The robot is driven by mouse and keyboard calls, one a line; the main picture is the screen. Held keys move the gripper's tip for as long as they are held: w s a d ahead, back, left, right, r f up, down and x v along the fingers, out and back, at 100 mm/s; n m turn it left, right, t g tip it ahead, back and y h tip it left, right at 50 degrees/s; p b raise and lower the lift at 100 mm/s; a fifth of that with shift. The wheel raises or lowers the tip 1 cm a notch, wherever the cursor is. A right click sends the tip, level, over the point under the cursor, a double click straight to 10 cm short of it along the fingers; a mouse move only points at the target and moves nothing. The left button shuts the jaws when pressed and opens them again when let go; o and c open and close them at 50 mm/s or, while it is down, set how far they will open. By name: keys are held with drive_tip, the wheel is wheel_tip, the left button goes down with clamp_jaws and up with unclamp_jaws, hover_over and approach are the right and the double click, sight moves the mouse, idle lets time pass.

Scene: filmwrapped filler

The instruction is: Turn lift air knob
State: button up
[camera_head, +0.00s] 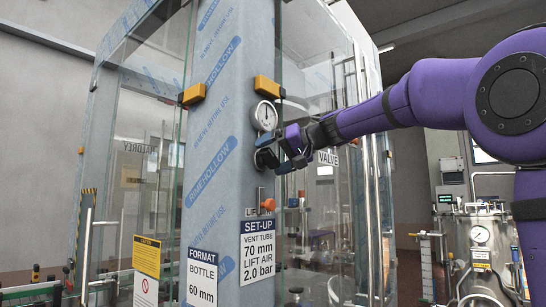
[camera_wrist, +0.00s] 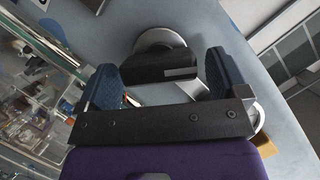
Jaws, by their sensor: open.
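A black knob (camera_wrist: 165,62) on a round silver base (camera_wrist: 158,38) is mounted on the film-covered column (camera_head: 228,130). In the wrist view it lies between the two blue fingers of my gripper (camera_wrist: 161,68), with a gap on each side. In the head view my gripper (camera_head: 271,155) is at the column just below a round white-faced gauge (camera_head: 264,116) and mostly covers the knob. The gripper is open and not closed on anything. A small label (camera_head: 267,211), partly covered and reading in part "LIFT", sits below the gripper.
Glass panels (camera_head: 315,60) with orange-yellow clamps (camera_head: 266,87) flank the column. A set-up sign (camera_head: 257,250) and a format sign (camera_head: 202,279) are lower on it. A steel tank (camera_head: 480,260) stands at right.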

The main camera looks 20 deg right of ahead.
drive_tip(key=shift+c, duration=0.2)
drive_tip(key=c, duration=0.9)
drive_tip(key=m, duration=0.1)
drive_tip(key=m+y, duration=0.2)
drive_tip(key=shift+w+d+f+m, duration=0.1)
drive_tip(key=shift+f+m, duration=0.15)
drive_tip(key=shift+m, duration=0.15)
drive_tip(key=m, duration=0.1)
drive_tip(key=m+y, duration=0.1)
drive_tip(key=m, duration=0.1)
drive_tip(key=m+y, duration=0.1)
drive_tip(key=shift+f+m, duration=0.25)
drive_tip(key=shift+m, duration=0.05)
drive_tip(key=shift+t, duration=0.4)
